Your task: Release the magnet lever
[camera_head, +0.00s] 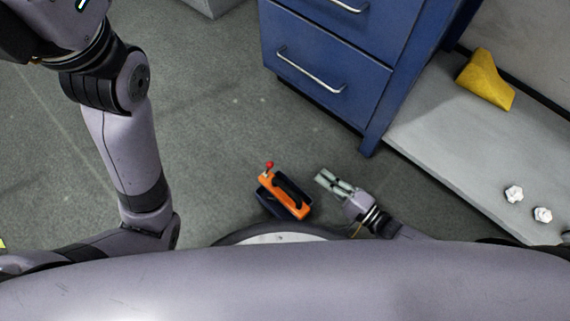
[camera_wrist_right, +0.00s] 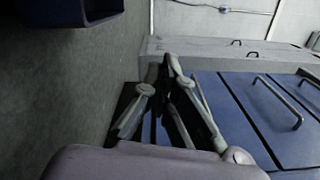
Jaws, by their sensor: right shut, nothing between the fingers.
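The magnet (camera_head: 286,193) is an orange block with a black handle, low in front of my base in the head view. Its lever (camera_head: 268,167) ends in a red knob at the upper left of the block. My right gripper (camera_head: 321,177) is shut and empty, just right of the magnet and apart from it. In the right wrist view my right gripper (camera_wrist_right: 168,62) shows with its fingertips together, pointing toward the blue cabinet. My left arm comes in at the left of the head view, but its gripper is out of the picture.
A blue drawer cabinet (camera_head: 322,62) with metal handles stands beyond the right gripper. A grey platform (camera_head: 455,140) at the right bears a yellow wedge (camera_head: 486,80) and two white knob-like pieces (camera_head: 514,194). The grey floor (camera_head: 215,110) left of the cabinet is clear.

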